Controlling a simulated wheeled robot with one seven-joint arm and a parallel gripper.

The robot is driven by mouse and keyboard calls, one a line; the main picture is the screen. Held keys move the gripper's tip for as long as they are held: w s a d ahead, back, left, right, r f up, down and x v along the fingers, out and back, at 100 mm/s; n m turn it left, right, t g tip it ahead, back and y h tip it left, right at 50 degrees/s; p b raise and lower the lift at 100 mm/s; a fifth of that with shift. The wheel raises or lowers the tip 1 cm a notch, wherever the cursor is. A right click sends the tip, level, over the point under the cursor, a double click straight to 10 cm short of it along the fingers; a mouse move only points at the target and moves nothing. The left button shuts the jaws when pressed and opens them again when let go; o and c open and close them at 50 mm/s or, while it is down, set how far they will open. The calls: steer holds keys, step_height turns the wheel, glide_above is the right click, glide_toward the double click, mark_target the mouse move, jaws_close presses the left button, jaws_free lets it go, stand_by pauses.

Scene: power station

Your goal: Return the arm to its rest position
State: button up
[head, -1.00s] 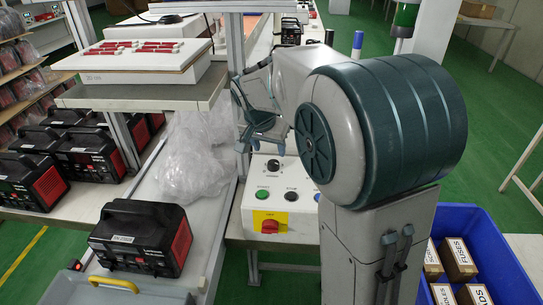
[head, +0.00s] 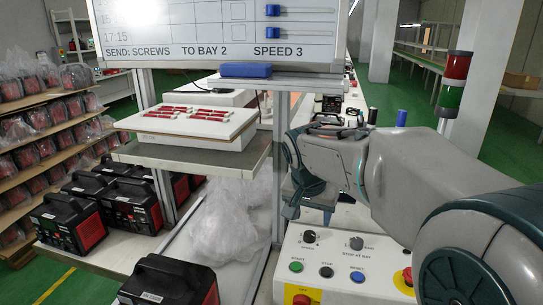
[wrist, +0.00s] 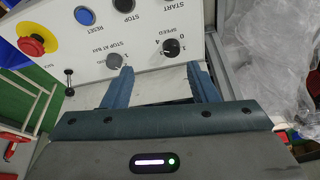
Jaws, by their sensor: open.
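My gripper (head: 309,205) is above the back edge of the white control box (head: 335,262) in the head view, with my arm reaching in from the right. In the wrist view my gripper (wrist: 161,88) has its two blue-grey fingers apart, with nothing between them. The control box (wrist: 150,62) lies beyond the fingertips there, with its speed knob (wrist: 171,47) and stop-at-bay knob (wrist: 115,61) close to them. Whether a fingertip touches the box cannot be told.
A shelf with a white tray of red parts (head: 190,125) stands left of my gripper. A whiteboard (head: 220,30) hangs above it. Plastic wrap (head: 232,220) and black-red power units (head: 68,222) are at left. A signal light (head: 453,85) stands at right.

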steer(key=s+f+n+y+p, duration=0.1)
steer(key=s+f+n, duration=0.1)
steer(key=s, duration=0.7)
steer(key=s+d+f+n+y+p, duration=0.1)
steer(key=s+f+n+p, duration=0.1)
steer(key=s, duration=0.8)
steer(key=shift+s+d+n+g, duration=0.2)
steer(key=shift+d+n+g, duration=0.1)
steer(key=shift+n, duration=0.4)
